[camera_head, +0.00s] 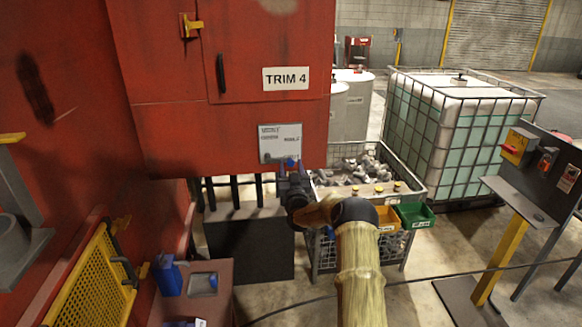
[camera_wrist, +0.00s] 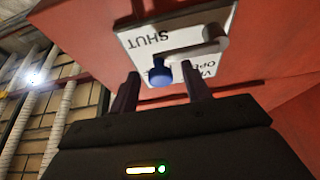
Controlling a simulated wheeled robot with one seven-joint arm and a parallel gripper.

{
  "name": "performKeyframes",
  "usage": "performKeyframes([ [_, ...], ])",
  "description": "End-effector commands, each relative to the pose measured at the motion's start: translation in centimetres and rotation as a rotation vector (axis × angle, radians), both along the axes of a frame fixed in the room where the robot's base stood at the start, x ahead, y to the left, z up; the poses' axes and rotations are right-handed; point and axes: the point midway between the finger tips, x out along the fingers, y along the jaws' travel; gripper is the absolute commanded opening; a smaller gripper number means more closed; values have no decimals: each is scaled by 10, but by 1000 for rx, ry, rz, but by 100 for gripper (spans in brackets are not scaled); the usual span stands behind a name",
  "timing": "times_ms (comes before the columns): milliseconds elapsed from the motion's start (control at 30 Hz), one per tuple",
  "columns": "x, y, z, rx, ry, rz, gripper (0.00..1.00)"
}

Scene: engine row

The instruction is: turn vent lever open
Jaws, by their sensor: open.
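The vent lever is a grey bar (camera_wrist: 190,50) with a blue knob (camera_wrist: 161,73) at its end, on a white label plate (camera_wrist: 150,38). The plate reads SHUT and, partly hidden, what looks like OPEN, upside down in the wrist view. In the head view my gripper (camera_head: 290,173) is just below the plate and partly hides the lever.
The red cabinet (camera_head: 220,130) with a TRIM 4 label fills the left and centre. A wire crate of metal parts (camera_head: 350,165) stands close behind my arm. A caged white tank (camera_head: 455,120) and a control stand (camera_head: 530,170) are at right. A cable crosses the floor.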

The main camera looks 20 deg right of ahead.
Motion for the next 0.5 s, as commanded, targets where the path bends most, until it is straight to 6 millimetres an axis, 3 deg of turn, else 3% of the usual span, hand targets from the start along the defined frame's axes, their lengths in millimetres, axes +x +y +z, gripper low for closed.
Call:
performKeyframes([
  [133, 0, 0, 0, 0, 0, 0, 48],
  [367, 0, 0, 0, 0, 0, 0, 3],
  [500, 0, 0, 0, 0, 0, 0, 0],
])
